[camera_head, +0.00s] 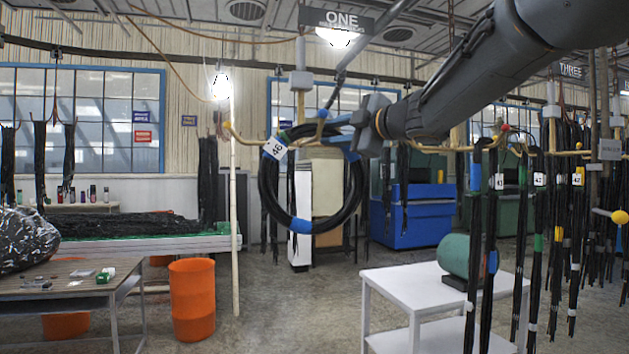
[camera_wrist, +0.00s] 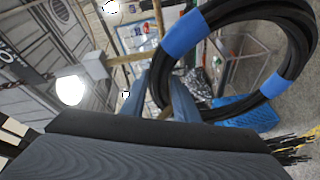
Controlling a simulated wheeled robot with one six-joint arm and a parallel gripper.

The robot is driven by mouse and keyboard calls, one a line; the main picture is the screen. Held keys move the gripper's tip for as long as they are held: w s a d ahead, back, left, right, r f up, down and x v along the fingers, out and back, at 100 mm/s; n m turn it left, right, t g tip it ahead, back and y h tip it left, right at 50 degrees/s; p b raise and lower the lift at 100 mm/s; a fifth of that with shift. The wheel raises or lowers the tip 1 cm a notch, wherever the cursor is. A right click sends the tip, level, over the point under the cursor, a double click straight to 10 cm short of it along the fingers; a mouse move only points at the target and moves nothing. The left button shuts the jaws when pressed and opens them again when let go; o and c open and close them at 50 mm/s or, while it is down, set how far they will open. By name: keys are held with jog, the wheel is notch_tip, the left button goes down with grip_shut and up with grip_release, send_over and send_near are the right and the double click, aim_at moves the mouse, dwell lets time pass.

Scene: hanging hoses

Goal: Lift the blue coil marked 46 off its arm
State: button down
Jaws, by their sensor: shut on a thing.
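The coil marked 46 (camera_head: 266,192) is a black hose ring with blue bands and a white tag reading 46 (camera_head: 275,148). It hangs upright near the pale, yellow-tipped rack arm (camera_head: 247,138). My gripper (camera_head: 328,132) comes from the right and is shut on the top of the ring. In the wrist view the coil (camera_wrist: 297,45) fills the upper right, and the blue fingers of my gripper (camera_wrist: 168,95) meet its near side. The arm passes behind or through the ring's top; I cannot tell whether they touch.
Thin hoses tagged with numbers (camera_head: 490,240) hang from another rack arm at the right. A white table (camera_head: 400,276) with a green cylinder (camera_head: 460,256) stands below right. An orange bin (camera_head: 192,300) and a pale upright pole (camera_head: 235,220) stand at the left.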

jog(key=shift+r, duration=0.15)
notch_tip(320, 180, up, 10)
jog(key=p, duration=0.1)
dwell(0.6)
jog(key=c, duration=2.1)
grip_release()
grip_shut()
jog(key=shift+d, duration=0.1)
